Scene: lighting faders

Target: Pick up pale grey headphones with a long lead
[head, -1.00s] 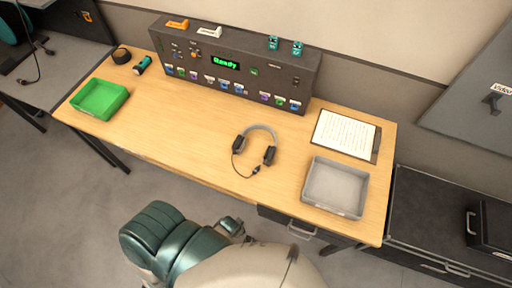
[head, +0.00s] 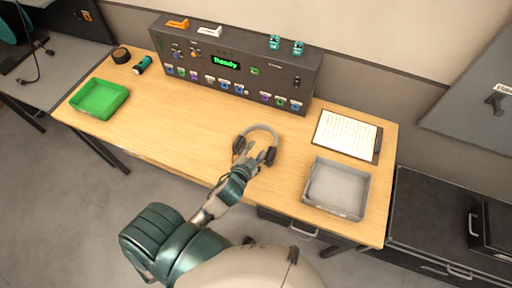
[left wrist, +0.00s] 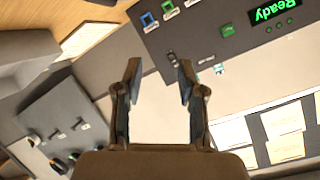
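The headphones (head: 263,128) lie on the wooden table (head: 185,135) near its front middle, with a grey band and dark ear cups. In the head view my left gripper (head: 256,153) is over the near side of the headphones, between the ear cups. It hides most of the lead and part of the left cup. In the left wrist view the left gripper's fingers (left wrist: 159,75) are spread with nothing between them, and the headphones do not show there. I cannot tell whether the fingers touch the headphones. My right gripper is not in view.
A grey tray (head: 363,195) and a clipboard (head: 377,146) are to the right. A dark fader console (head: 285,77) with a "Ready" display stands at the back. A green tray (head: 83,113), a teal torch (head: 143,65) and a dark roll (head: 121,55) are at left. The table's middle-left is clear.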

